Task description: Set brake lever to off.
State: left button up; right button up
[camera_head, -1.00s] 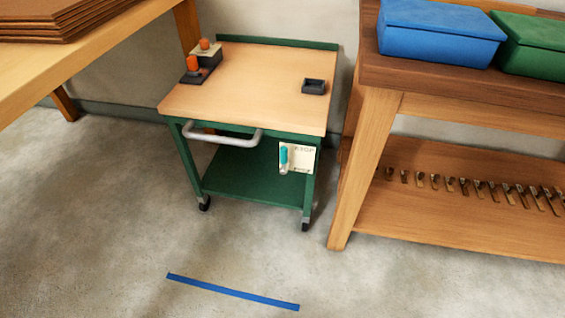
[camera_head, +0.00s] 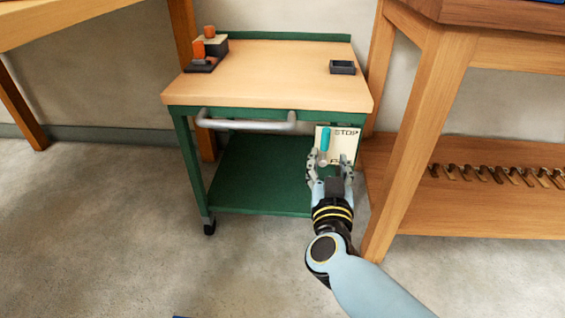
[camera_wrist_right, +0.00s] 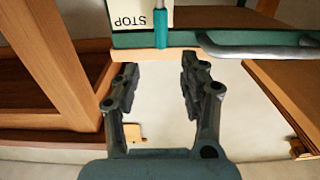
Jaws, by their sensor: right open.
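The brake lever (camera_head: 325,139) has a teal grip and stands upright on a white plate (camera_head: 348,140) marked STOP, at the front right of the green cart. In the right wrist view, which shows the plate upside down, the lever's teal grip (camera_wrist_right: 160,28) lies just beyond the fingertips, roughly in line with the gap. My right gripper (camera_head: 329,160) is open, in front of the plate's lower part. In the wrist view its fingers (camera_wrist_right: 160,72) are apart with nothing between them. Contact with the lever does not show. My left gripper is out of view.
The cart's grey handle (camera_head: 246,124) is left of the plate. A wooden bench (camera_head: 414,130) stands close on the right, with a row of hooks (camera_head: 500,174) on its low shelf. Orange-topped items (camera_head: 207,50) and a dark tray (camera_head: 342,68) are on the cart top.

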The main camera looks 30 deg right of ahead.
aim_at(326, 141)
jog(key=b+x, duration=0.1)
jog(key=x, duration=0.2)
jog(key=f+b+x, duration=0.1)
jog(key=x, duration=0.3)
jog(key=b+x, duration=0.1)
jog(key=x, duration=0.2)
jog(key=shift+w+f, duration=0.2)
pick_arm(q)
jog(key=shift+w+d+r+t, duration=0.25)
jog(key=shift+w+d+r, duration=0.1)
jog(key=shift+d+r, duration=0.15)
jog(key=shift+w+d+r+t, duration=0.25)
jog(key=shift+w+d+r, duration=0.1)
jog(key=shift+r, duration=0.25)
pick_arm(e)
jog(key=shift+w+d+r, duration=0.1)
jog(key=shift+w+d, duration=0.1)
jog(key=shift+w, duration=0.15)
jog(key=shift+c, duration=0.2)
grip_shut()
